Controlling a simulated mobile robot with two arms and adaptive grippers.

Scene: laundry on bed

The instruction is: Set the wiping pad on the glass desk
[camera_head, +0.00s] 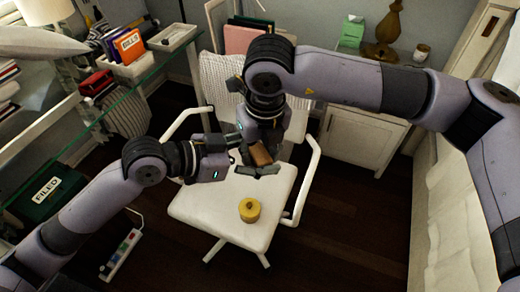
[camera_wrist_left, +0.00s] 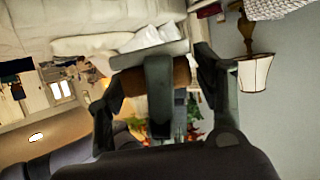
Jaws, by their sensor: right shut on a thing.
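The wiping pad looks like a small brown block (camera_head: 261,155), held above the white chair seat. My right gripper (camera_head: 263,166) is shut on it, reaching down from above. My left gripper (camera_head: 243,154) comes in from the left, close beside the pad. In the left wrist view its fingers (camera_wrist_left: 160,80) are spread apart, with the brown pad (camera_wrist_left: 183,70) between them and a grey finger-like part crossing in front. Whether they touch the pad is hard to tell. The glass desk (camera_head: 148,75) is at the upper left.
A white armchair (camera_head: 205,205) stands below the grippers, with a yellow roll (camera_head: 249,210) on its seat. The desk holds a white tray (camera_head: 172,38), an orange box (camera_head: 129,46) and a red item (camera_head: 96,83). A power strip (camera_head: 121,254) lies on the floor.

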